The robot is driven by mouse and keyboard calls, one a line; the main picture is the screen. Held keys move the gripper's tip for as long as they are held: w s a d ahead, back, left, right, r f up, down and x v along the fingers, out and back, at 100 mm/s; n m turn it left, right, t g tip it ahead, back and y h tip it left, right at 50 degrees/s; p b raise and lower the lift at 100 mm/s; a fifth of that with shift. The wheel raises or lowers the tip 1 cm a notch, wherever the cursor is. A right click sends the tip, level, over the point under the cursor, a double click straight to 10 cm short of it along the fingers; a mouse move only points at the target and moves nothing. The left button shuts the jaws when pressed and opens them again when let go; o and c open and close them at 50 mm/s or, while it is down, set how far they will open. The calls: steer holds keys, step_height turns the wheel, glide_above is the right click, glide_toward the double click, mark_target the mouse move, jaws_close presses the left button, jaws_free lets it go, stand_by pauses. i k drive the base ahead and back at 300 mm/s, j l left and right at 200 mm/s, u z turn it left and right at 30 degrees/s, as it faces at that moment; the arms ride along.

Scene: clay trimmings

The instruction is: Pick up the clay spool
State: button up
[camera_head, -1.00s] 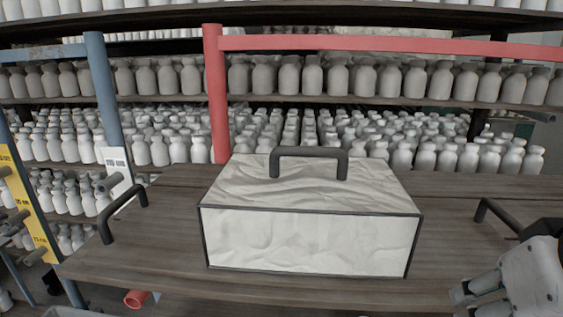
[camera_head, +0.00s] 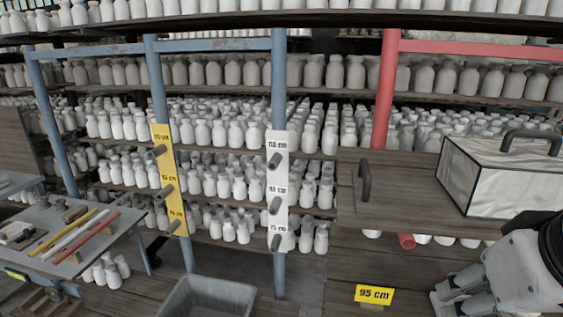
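I cannot make out a clay spool for certain in the head view. A short terracotta-red cylinder (camera_head: 407,241) shows its end just below the front edge of the wooden board, but I cannot tell what it is. My gripper (camera_head: 446,296) is at the bottom right, in front of the wooden board and apart from the red cylinder. Nothing is visibly held in it, and its finger gap is not clear.
A white box (camera_head: 500,180) with a black handle sits on the wooden board (camera_head: 400,200) at right. A grey worktable (camera_head: 85,225) with coloured bars stands at left. A grey bin (camera_head: 207,297) is at bottom centre. Shelves of white bottles (camera_head: 235,135) fill the back.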

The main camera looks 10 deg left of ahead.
mark_target(43, 202)
steer(key=j+u, duration=0.1)
steer(key=j, duration=0.45)
steer(key=i+j, duration=0.1)
steer(key=j, duration=0.45)
steer(key=j+u, duration=0.15)
steer(key=j, duration=0.4)
steer(key=i+j, duration=0.15)
steer(key=j, duration=0.4)
steer(key=j+u, duration=0.15)
steer(key=j, duration=0.4)
steer(key=i+j, duration=0.15)
steer(key=j, duration=0.3)
steer(key=i+j+u, duration=0.15)
steer(key=j, duration=0.3)
steer(key=i+j, duration=0.15)
steer(key=j, duration=0.25)
steer(key=i+j+u, duration=0.15)
steer(key=j, duration=0.3)
steer(key=i+j, duration=0.2)
steer(key=j, duration=0.2)
steer(key=i+j+u, duration=0.1)
steer(key=i, duration=0.3)
steer(key=j, duration=0.1)
